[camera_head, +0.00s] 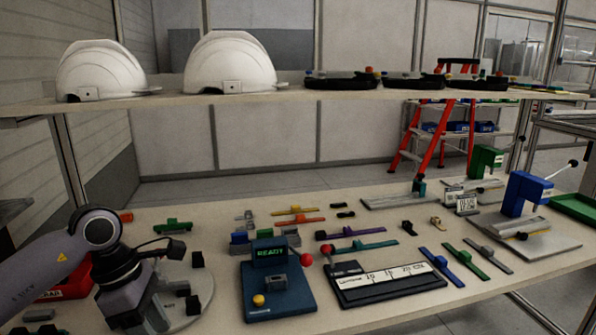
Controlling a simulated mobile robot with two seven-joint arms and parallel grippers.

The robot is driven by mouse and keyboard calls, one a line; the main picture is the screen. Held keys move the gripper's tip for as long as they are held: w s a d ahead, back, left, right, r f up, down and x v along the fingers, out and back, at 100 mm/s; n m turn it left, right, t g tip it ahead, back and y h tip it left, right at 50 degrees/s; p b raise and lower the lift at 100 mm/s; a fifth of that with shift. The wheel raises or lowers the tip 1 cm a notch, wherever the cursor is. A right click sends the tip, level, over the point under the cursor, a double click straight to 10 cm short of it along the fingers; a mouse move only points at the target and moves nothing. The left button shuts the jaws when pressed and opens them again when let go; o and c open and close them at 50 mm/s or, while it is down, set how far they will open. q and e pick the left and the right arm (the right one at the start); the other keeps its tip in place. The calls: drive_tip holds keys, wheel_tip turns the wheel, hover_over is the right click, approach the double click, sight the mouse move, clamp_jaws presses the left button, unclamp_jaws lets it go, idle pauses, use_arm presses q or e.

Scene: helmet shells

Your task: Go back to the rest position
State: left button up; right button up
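Two white helmet shells stand on the upper shelf, one at the far left (100,70) and one to its right (230,62). My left arm comes in from the left and bends down at its wrist. Its gripper (150,300) is low over the left end of the table, beside and partly in front of a round grey plate (200,285) with black pads. I cannot make out its fingertips against the dark parts there, and I see no helmet at it. My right gripper is not in view.
The shelf (295,98) also bears black headbands (340,80). On the table are a blue READY device (272,285), a dark ruler board (385,283), coloured straps (362,247), a blue press (527,193) and a green press (485,160). A red ladder (436,140) stands behind.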

use_arm(q)
drive_tip(key=s+d+r+n+h+p, duration=0.1)
drive_tip(key=s+d+r+n+h, duration=0.2)
drive_tip(key=d+h, duration=0.5)
drive_tip(key=s+d+n+h+p, duration=0.1)
drive_tip(key=s+d+n+h, duration=0.35)
drive_tip(key=d, duration=0.65)
drive_tip(key=w+a+f+n+t+y+p, duration=0.1)
drive_tip(key=a+f+n+t+y, duration=0.4)
drive_tip(key=n, duration=0.6)
drive_tip(key=w+a+f+n+t+y+p, duration=0.1)
drive_tip(key=a+n+t, duration=0.1)
drive_tip(key=n+t, duration=0.7)
drive_tip(key=w+a+f+n+t+y+p, duration=0.1)
drive_tip(key=a+f+n+t+y, duration=0.25)
drive_tip(key=n, duration=0.85)
drive_tip(key=s+a+f+n+g+y+p, duration=0.1)
drive_tip(key=s+a+f+n+g+y, duration=0.3)
drive_tip(key=s+f+n, duration=0.5)
drive_tip(key=s+a+f+g, duration=0.2)
drive_tip(key=s+f, duration=0.1)
drive_tip(key=f, duration=0.1)
drive_tip(key=shift+n, duration=0.35)
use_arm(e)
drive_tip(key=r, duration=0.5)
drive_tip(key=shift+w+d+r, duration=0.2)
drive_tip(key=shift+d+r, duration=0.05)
use_arm(q)
drive_tip(key=shift+r+g, duration=0.1)
drive_tip(key=shift+g, duration=0.15)
